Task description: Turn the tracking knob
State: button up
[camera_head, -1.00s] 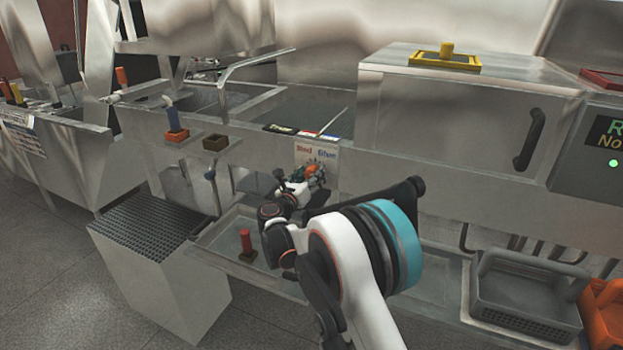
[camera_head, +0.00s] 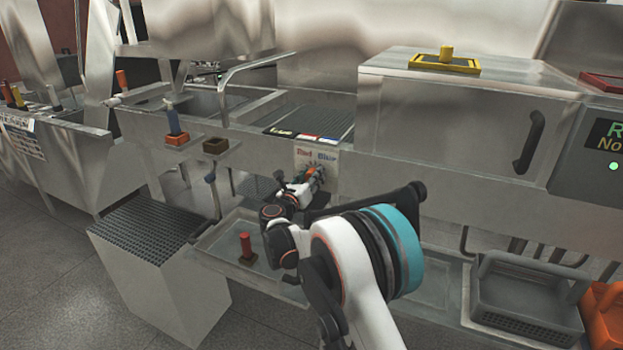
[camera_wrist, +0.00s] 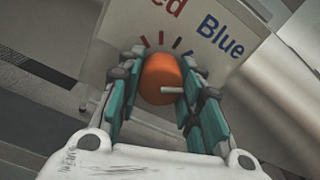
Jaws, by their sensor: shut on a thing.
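The tracking knob (camera_wrist: 160,80) is an orange round knob with a pale pointer, on a white plate (camera_wrist: 208,28) lettered "Red" and "Blue" with red and blue tick marks. The plate also shows in the head view (camera_head: 329,158) on the counter's front, where my gripper hides most of the knob. My gripper (camera_wrist: 160,92) has its teal-padded fingers on both sides of the knob and is shut on it. In the head view my gripper (camera_head: 312,180) reaches up to the plate. The pointer's exact setting is hard to read.
A shelf tray with a red-handled piece (camera_head: 246,246) lies below and left of my arm. A grey basket (camera_head: 525,290) and an orange container (camera_head: 606,310) stand at the lower right. A steel box with a black handle (camera_head: 528,140) stands above right.

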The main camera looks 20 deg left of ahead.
jog(key=shift+f, duration=0.1)
jog(key=o, duration=1.1)
jog(key=shift+s, duration=0.1)
jog(key=s, duration=0.8)
jog(key=s+a, duration=0.1)
jog(key=s, duration=0.2)
jog(key=shift+s, duration=0.4)
